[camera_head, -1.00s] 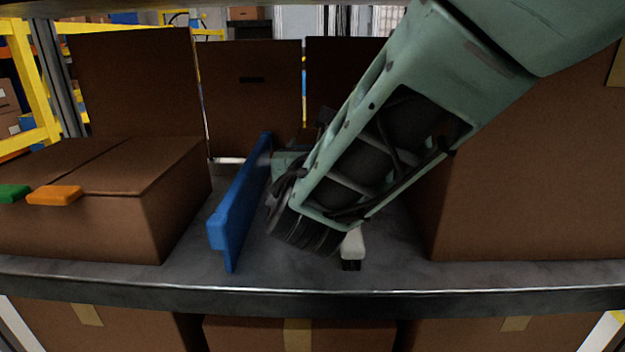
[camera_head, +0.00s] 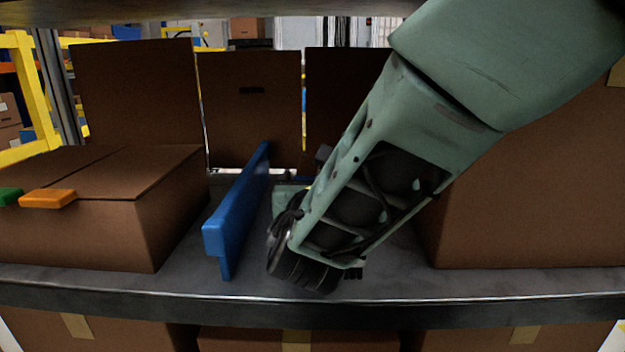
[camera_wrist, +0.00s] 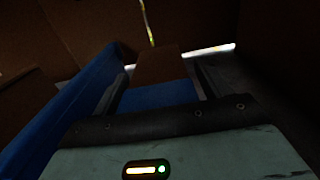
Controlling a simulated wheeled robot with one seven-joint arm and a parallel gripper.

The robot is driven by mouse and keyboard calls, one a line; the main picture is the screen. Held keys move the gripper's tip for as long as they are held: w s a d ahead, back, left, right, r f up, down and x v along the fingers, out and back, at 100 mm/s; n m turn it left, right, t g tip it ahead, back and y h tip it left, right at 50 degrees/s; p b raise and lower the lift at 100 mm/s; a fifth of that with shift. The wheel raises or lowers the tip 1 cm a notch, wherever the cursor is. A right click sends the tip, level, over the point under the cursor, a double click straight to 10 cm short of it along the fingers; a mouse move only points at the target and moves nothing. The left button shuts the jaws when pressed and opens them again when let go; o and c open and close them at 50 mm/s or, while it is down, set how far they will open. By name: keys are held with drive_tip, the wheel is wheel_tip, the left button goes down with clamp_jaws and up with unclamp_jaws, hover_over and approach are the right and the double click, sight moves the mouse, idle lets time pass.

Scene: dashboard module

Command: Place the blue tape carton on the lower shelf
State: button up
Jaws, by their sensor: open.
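The blue tape carton (camera_wrist: 158,68) shows in the wrist view as a brown box with a wide blue band on its near part. It lies between the two fingers of my gripper (camera_wrist: 160,88), which is open. I cannot tell whether either finger touches it. In the head view my arm hides the carton and the fingers. My wrist is low over the grey shelf (camera_head: 190,282), just right of an upright blue divider (camera_head: 236,215).
The blue divider also shows at the left of the wrist view (camera_wrist: 62,105). A large brown box (camera_head: 70,220) with orange and green tabs stands left, another (camera_head: 540,190) right. Tall brown boxes (camera_head: 250,110) stand behind. A shelf edge (camera_head: 200,10) crosses overhead. Taped boxes (camera_head: 100,328) sit below.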

drive_tip(key=shift+r, duration=0.2)
drive_tip(key=shift+s+p, duration=0.3)
drive_tip(key=shift+s, duration=0.05)
drive_tip(key=s+p, duration=0.1)
drive_tip(key=s, duration=0.4)
drive_tip(key=s+p, duration=0.2)
drive_tip(key=s, duration=0.4)
drive_tip(key=shift+s+a+f, duration=0.1)
drive_tip(key=shift+s+a, duration=0.1)
